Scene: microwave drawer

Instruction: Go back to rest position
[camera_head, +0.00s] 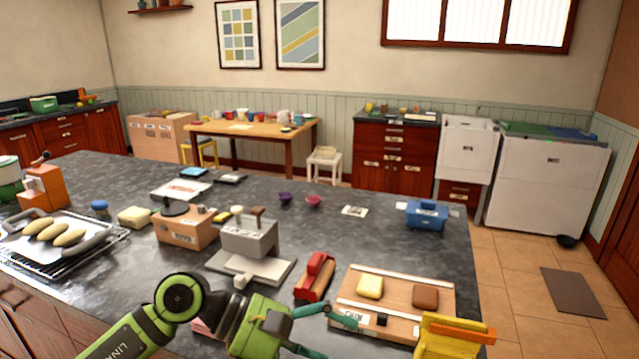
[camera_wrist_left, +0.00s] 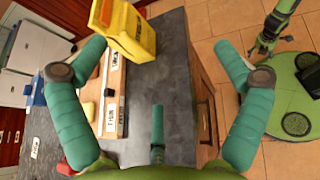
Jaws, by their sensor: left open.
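My left gripper (camera_head: 333,332) is at the bottom of the head view, over the near edge of the dark worktop (camera_head: 345,235). In the left wrist view my left gripper (camera_wrist_left: 162,50) has its teal fingers spread wide, with nothing held between them. A yellow box with an orange top (camera_head: 448,338) stands to its right in the head view. The box also shows beyond the fingers in the left wrist view (camera_wrist_left: 126,32), apart from them as far as I can tell.
A wooden board (camera_head: 393,285) with a yellow and a brown block lies just beyond my left gripper. A red tool (camera_head: 316,277) and a grey box (camera_head: 250,238) stand to its left. A wire rack (camera_head: 95,262) is at far left. Open floor (camera_head: 520,320) lies to the right.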

